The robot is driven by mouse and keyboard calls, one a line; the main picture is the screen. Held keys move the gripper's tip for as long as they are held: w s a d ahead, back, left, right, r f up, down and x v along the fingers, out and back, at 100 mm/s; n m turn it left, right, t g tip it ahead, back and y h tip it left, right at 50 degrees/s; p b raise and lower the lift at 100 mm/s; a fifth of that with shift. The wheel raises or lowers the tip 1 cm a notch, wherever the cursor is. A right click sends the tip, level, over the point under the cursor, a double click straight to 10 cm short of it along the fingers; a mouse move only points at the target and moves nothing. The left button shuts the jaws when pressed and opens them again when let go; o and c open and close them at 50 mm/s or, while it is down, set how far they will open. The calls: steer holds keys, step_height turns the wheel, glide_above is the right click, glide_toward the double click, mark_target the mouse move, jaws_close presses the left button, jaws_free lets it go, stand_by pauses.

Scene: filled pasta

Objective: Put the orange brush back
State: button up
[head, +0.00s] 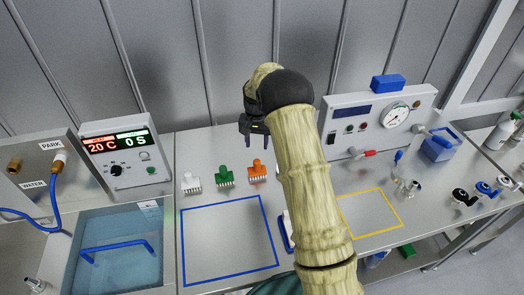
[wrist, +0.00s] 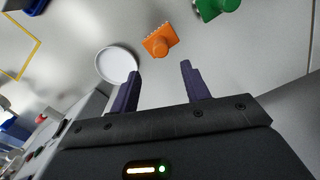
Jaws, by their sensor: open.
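The orange brush (head: 258,172) stands on the bench at the right end of a row, beside the green brush (head: 225,176) and the white brush (head: 191,183). My gripper (head: 256,142) is open and empty, above and slightly behind the orange brush in the head view. In the wrist view, the orange brush (wrist: 160,42) lies beyond the gap between the fingertips (wrist: 161,68), apart from them. The green brush (wrist: 222,22) is at the upper right there. A round white dish (wrist: 117,65) is beside the orange brush, close to one finger in the picture.
A blue outlined rectangle (head: 183,249) lies in front of the brushes and looks empty. My arm hides part of the bench to its right, up to a yellow outlined area (head: 400,208). A water basin (head: 118,255) is at left, and a gauge box (head: 378,119) stands at the back right.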

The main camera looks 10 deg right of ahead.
steer(key=s+r+n+t, duration=0.1)
steer(key=s+r, duration=0.2)
steer(key=s, duration=0.7)
steer(key=s+r+n, duration=0.2)
steer(key=s+r, duration=0.1)
steer(key=s, duration=0.7)
steer(key=s+r+n+t, duration=0.1)
steer(key=s+r, duration=0.2)
steer(key=s, duration=0.8)
steer(key=shift+r+t, duration=0.3)
steer(key=shift+r, duration=0.05)
